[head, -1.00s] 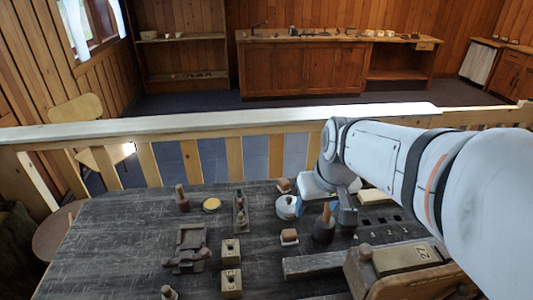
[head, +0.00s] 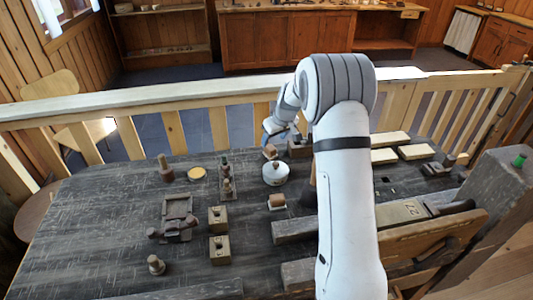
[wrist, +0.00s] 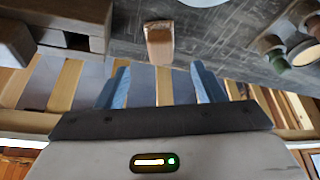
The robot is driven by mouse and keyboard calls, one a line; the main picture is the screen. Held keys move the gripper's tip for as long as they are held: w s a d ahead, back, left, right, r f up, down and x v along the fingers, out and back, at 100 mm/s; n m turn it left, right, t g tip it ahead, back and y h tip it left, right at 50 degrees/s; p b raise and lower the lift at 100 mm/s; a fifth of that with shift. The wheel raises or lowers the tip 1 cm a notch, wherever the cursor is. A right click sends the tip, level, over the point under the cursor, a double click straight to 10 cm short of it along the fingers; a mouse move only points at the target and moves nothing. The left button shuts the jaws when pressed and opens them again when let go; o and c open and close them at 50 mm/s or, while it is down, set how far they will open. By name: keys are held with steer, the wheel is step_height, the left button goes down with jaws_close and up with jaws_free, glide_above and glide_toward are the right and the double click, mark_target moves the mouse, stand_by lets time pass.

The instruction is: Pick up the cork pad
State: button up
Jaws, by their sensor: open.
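A small brown block (head: 270,152), which may be the cork pad, lies near the back edge of the table. In the wrist view a brown block (wrist: 158,42), apparently the same one, lies ahead of the fingers and between their lines. My gripper (wrist: 160,72) is open and empty, with one blue finger on each side and a gap to the block. In the head view my gripper (head: 275,133) is just behind the block, partly hidden by my arm. A second brown block with a pale base (head: 277,202) lies nearer the front; I cannot tell for certain which is the pad.
A round white pot (head: 275,174) stands close in front of the back block. A dark wooden box (head: 300,148) is to its right. A wooden railing (head: 220,127) runs behind the table.

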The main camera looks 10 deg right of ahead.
mark_target(271, 147)
steer(key=p+x, duration=0.1)
steer(key=x, duration=0.6)
steer(key=shift+s+p, duration=0.15)
steer(key=shift+p, duration=0.15)
steer(key=shift+c, duration=0.2)
steer(key=c, duration=1.1)
steer(key=shift+r, duration=0.1)
step_height(271, 147, up, 10)
steer(key=shift+f+b, duration=0.1)
steer(key=shift+b, duration=0.55)
